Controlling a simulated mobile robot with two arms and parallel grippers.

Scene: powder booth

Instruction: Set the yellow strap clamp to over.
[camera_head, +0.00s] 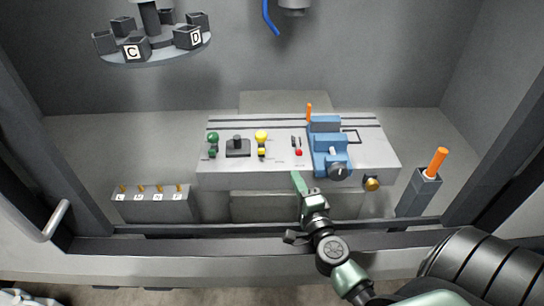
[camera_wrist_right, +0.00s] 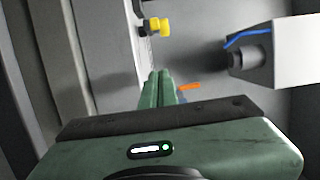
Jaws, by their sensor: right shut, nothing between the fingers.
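The yellow strap clamp (camera_head: 261,138) is on the grey bench panel in the head view, with a round yellow knob at the back and a smaller yellow part in front. A yellow piece with a dark base (camera_wrist_right: 158,26) shows in the right wrist view, probably this clamp. My right gripper (camera_head: 297,180) is shut and empty at the panel's front edge, right of and nearer than the clamp, not touching it. Its closed green fingers also show in the right wrist view (camera_wrist_right: 158,88). My left gripper is not in view.
A green clamp (camera_head: 213,140) and a black block (camera_head: 237,147) are left of the yellow clamp. A small red-tipped lever (camera_head: 298,150) and a blue vise-like fixture (camera_head: 328,148) are to the right. A labelled box (camera_head: 150,205) stands front left, a post with an orange handle (camera_head: 425,185) right.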

